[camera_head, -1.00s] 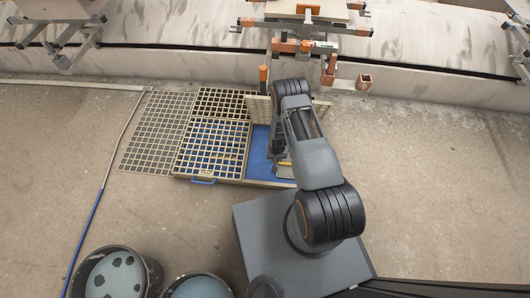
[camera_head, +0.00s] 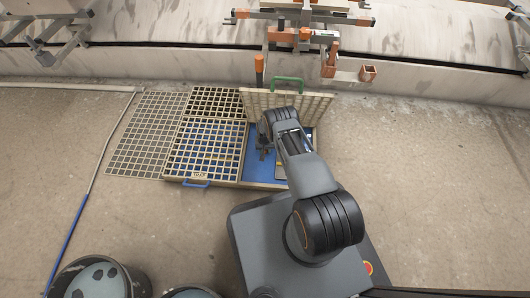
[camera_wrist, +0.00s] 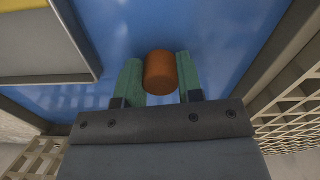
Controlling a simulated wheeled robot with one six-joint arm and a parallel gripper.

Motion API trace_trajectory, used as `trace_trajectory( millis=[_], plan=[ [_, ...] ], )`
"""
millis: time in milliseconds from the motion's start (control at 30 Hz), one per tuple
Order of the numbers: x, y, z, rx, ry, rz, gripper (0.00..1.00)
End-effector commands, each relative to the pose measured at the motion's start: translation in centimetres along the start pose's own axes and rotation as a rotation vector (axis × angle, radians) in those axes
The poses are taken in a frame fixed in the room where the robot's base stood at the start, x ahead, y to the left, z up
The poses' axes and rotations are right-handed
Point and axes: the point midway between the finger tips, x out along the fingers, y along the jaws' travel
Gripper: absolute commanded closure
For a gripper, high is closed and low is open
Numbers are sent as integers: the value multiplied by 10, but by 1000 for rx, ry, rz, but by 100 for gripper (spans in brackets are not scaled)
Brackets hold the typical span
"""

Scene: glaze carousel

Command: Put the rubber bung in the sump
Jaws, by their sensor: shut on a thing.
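My gripper (camera_wrist: 161,85) is shut on the rubber bung (camera_wrist: 161,73), an orange-brown cylinder held between its two green fingers in the wrist view. In the head view my gripper (camera_head: 264,150) is over the open bay with the blue floor (camera_head: 257,172), which looks like the sump. The bung cannot be made out there. Blue surface (camera_wrist: 220,30) fills the wrist view behind the bung; whether the bung touches it I cannot tell.
A grating lid with a green handle (camera_head: 287,86) stands raised behind the bay. A closed grating with a blue handle (camera_head: 195,183) lies to the left. A grey tray-like thing with yellow (camera_wrist: 28,38) sits inside the bay. Buckets (camera_head: 98,280) stand at front left.

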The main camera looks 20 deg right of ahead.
Motion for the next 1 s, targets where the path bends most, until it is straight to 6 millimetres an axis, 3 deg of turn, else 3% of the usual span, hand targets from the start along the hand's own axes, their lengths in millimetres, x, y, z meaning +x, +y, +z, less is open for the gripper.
trace_trajectory(
  millis=[100,533,567,600,800,1000],
  plan=[
    [11,0,-1,0,2,0,89],
    [14,0,0,0,1,0,89],
    [14,0,0,0,1,0,65],
    [14,0,0,0,1,0,61],
    [14,0,-1,0,2,0,42],
    [14,0,-1,0,2,0,41]
  ],
)
